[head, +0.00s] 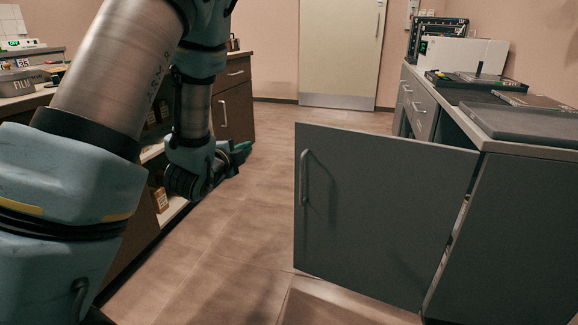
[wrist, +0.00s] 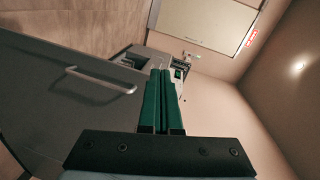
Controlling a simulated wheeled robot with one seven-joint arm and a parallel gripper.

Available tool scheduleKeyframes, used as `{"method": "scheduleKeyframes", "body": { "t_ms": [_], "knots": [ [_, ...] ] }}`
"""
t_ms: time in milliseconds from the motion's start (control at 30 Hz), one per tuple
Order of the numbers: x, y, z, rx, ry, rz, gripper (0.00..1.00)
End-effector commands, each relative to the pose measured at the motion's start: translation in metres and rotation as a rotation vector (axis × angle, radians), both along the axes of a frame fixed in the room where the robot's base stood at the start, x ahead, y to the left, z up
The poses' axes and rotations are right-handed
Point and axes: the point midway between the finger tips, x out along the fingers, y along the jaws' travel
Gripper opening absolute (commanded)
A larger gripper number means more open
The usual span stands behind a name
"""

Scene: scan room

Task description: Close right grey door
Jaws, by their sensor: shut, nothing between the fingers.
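The grey door (head: 380,215) stands swung wide open, out from the grey cabinet (head: 520,235) on the right in the head view. Its bar handle (head: 304,178) is upright near the door's left, free edge. In the wrist view the door (wrist: 40,110) fills the left side, with its handle (wrist: 100,79) beside my fingers. My gripper (head: 240,152) is to the left of the door, apart from it. The wrist view shows its green fingers (wrist: 161,100) pressed together with nothing between them.
A counter with trays (head: 530,125) and devices tops the cabinet. A drawer unit and shelves (head: 232,100) line the left, close to my arm. A closed pale room door (head: 340,50) is at the back. Tiled floor (head: 235,225) between the two sides is clear.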

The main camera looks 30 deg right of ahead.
Motion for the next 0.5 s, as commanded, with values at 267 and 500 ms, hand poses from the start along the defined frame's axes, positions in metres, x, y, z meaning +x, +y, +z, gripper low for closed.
{"method": "scheduleKeyframes", "body": {
  "t_ms": [267, 500],
  "knots": [
    [-0.03, -0.042, -0.021, 0.009, -0.235, -0.172, 0.0],
    [-0.016, -0.066, -0.017, 0.004, -0.248, -0.18, 0.0]
  ]
}}
